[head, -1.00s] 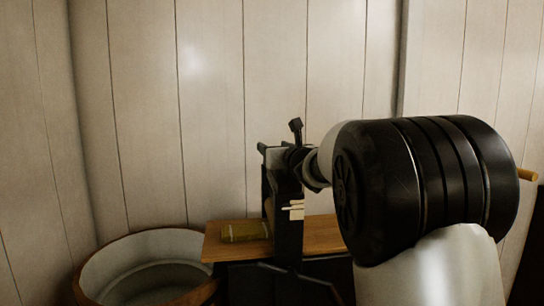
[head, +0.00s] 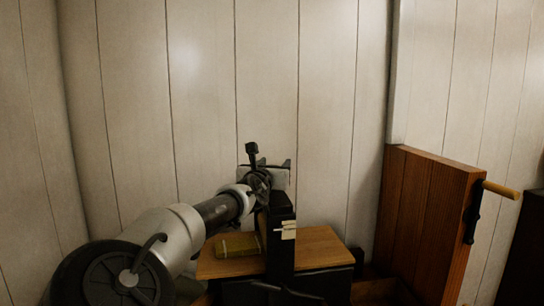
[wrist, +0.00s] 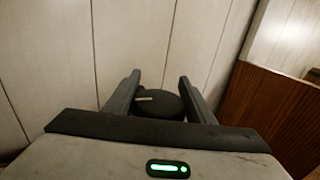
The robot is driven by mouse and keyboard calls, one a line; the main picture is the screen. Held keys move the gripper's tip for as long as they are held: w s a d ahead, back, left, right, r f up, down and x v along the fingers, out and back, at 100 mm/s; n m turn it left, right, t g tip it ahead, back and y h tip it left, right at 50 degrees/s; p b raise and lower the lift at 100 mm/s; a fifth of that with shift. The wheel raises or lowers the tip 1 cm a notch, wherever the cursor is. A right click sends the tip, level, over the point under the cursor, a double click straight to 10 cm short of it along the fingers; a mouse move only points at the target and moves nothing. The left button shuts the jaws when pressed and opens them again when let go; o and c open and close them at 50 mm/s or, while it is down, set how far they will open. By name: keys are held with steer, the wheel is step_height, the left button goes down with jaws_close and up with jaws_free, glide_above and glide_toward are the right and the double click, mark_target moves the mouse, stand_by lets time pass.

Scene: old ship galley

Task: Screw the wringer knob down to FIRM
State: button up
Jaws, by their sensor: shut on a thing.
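The wringer (head: 281,250) is a dark upright frame in the head view, with small pale tabs (head: 288,230) on its side. My gripper (head: 266,178) is at its top, reaching in from the lower left. In the wrist view my gripper (wrist: 160,84) has one finger on each side of the dark round knob (wrist: 165,106), shut on it. A short white mark shows on the knob's left part. In the head view the knob is mostly hidden by my gripper, and I cannot read any FIRM marking.
A wooden board (head: 318,246) lies around the wringer's post, with a yellow-green block (head: 237,245) on it. At right stands a brown wooden panel (head: 425,215) with a light wooden handle (head: 501,189). A plank wall (head: 330,90) is close behind.

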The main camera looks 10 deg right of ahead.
steer(key=m+h+p, duration=0.1)
steer(key=g+h+p, duration=0.1)
steer(key=m+g+h+p, duration=0.1)
steer(key=shift+s+d+r+m+h+p, duration=0.15)
steer(key=shift+d+r+m+h+p, duration=0.15)
steer(key=shift+h, duration=0.1)
steer(key=m+g+h+p, duration=0.2)
steer(key=m+g+p, duration=0.1)
steer(key=g+p, duration=0.1)
steer(key=s+d+m+g+h+p, duration=0.1)
steer(key=m+g+h+p, duration=0.1)
steer(key=m+g+p, duration=0.1)
steer(key=s+m+g+h+p, duration=0.1)
steer(key=m+g+h+p, duration=0.2)
steer(key=p, duration=0.4)
steer(key=shift+s+d+f+g, duration=0.25)
steer(key=shift+d+g, duration=0.15)
steer(key=shift+g, duration=0.5)
steer(key=shift+s+f+m+g+p, duration=0.2)
steer(key=shift+m+g+p, duration=0.1)
steer(key=shift+g, duration=0.2)
steer(key=o, duration=1)
steer(key=shift+w+d, duration=0.1)
steer(key=shift+o, duration=0.2)
steer(key=shift+r, duration=0.1)
